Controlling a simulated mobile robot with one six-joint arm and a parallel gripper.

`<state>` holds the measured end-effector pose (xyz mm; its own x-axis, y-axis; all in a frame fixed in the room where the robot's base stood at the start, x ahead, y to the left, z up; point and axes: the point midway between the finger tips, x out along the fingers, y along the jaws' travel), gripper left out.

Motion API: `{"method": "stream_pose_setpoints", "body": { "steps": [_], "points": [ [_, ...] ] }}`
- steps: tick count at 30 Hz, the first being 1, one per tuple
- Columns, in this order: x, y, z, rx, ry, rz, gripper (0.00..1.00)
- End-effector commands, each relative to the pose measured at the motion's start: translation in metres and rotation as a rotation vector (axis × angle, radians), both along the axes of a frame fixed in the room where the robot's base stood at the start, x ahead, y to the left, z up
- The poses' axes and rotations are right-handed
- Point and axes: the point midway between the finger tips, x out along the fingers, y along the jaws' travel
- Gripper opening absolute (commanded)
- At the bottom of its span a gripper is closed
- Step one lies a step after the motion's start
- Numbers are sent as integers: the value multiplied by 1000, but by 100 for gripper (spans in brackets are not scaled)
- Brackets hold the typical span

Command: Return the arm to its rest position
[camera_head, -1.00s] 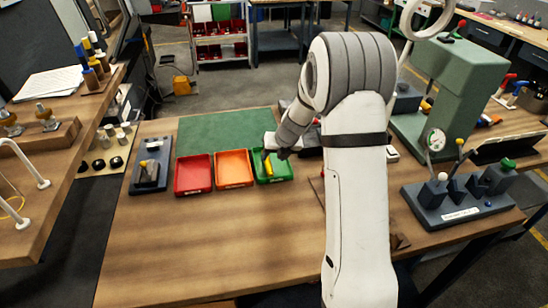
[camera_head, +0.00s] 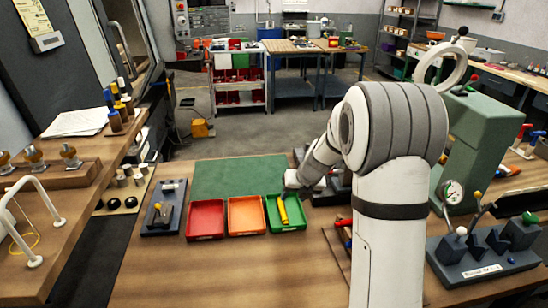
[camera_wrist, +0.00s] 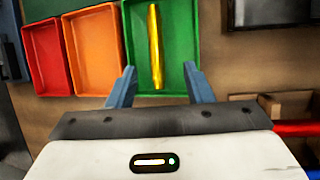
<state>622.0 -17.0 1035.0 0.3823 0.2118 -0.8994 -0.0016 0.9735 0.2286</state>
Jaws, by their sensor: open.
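My arm reaches over the bench from the right in the head view. My gripper (camera_wrist: 159,70) is open and empty in the wrist view, its two blue-grey fingers apart. In the head view the wrist end is up and to the right of the green tray, and the fingers are hard to make out. A yellow rod-like piece (camera_wrist: 155,45) lies in the green tray (camera_wrist: 180,22), beyond the fingertips and apart from them. In the head view the yellow piece (camera_head: 283,210) rests lengthwise in the green tray (camera_head: 300,226).
An orange tray (camera_head: 246,216) and a red tray (camera_head: 206,220) stand left of the green one, both empty. A green mat (camera_head: 238,176) lies behind. A green press-like machine (camera_head: 480,140) and a dark fixture block (camera_head: 484,262) stand right. The front bench is clear.

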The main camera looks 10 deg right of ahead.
Motion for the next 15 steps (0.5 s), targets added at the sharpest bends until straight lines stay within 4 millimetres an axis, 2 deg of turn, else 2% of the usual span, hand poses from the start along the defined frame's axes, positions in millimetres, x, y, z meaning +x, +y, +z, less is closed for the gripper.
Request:
{"method": "stream_pose_setpoints", "body": {
  "steps": [5, 8, 15],
  "points": [
    [-15, 5, 17, -68, -34, 158, 46],
    [-38, 12, 38, -165, -78, 386, 46],
    [-113, 25, 84, -454, -193, 1073, 46]
  ]
}}
